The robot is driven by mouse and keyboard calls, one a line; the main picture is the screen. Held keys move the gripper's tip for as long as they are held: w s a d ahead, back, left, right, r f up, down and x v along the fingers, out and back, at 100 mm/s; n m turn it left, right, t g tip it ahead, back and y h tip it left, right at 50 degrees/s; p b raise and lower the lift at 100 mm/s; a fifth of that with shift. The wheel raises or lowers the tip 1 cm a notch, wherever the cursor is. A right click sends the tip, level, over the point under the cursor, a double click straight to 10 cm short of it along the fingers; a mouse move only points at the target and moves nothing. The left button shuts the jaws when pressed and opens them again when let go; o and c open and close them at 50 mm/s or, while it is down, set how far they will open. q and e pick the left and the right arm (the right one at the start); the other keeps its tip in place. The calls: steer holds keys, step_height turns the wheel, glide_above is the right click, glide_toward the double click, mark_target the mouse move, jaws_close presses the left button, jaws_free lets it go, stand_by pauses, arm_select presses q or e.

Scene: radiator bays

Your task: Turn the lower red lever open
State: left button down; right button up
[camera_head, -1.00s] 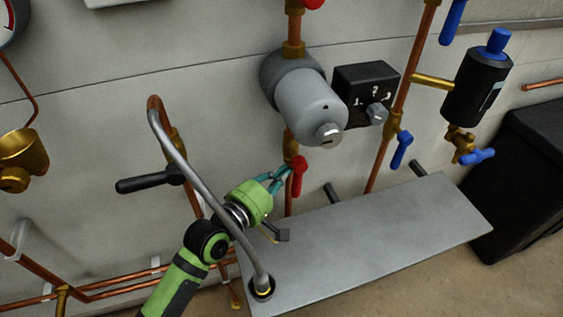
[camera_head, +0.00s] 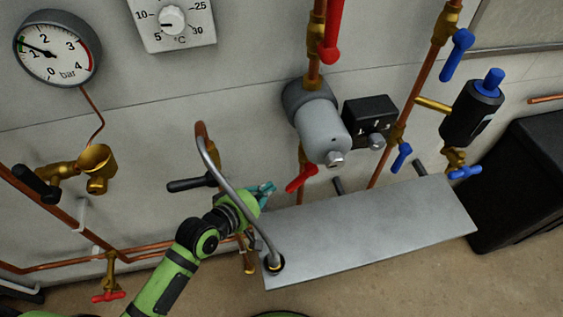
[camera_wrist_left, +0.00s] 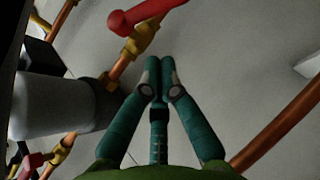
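The lower red lever (camera_head: 301,178) sits on the copper pipe below the grey pump (camera_head: 322,130). It slopes down and to the left from its brass valve. My left gripper (camera_head: 266,188) is left of the lever's free end, with a small gap between them. In the left wrist view the teal fingertips (camera_wrist_left: 161,67) are together with nothing between them. A red lever on a brass valve, apparently the lower one, shows above them (camera_wrist_left: 145,16). The upper red lever (camera_head: 332,32) hangs on the pipe above the pump. My right gripper is out of view.
A grey shelf plate (camera_head: 375,230) juts out below the pump. A bent grey hose (camera_head: 236,195) arches in front of my left wrist. A black control box (camera_head: 370,118) and blue levers (camera_head: 401,157) are to the right.

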mark_target(289, 189)
arm_select(q)
steer(key=f+p+x, duration=0.1)
steer(key=x, duration=0.7)
steer(key=shift+s+a+f+m+g, duration=0.3)
steer(key=shift+g, duration=0.1)
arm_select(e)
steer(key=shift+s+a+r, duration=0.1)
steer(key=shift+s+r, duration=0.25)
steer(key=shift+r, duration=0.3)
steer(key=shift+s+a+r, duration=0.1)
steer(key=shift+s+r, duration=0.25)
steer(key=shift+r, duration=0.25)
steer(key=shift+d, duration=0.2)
arm_select(q)
steer(key=f+h+b, duration=0.1)
steer(key=b, duration=0.3)
steer(key=d+f+n+t+h+b, duration=0.1)
steer(key=b, duration=0.3)
steer(key=d+f+t+b, duration=0.1)
steer(key=b, duration=0.3)
steer(key=shift+w+f+n+h, duration=0.3)
steer(key=shift+n+h, duration=0.1)
steer(key=shift+d, duration=0.15)
steer(key=shift+w+d+f+b, duration=0.25)
steer(key=shift+d+b, duration=0.1)
steer(key=shift+d, duration=0.2)
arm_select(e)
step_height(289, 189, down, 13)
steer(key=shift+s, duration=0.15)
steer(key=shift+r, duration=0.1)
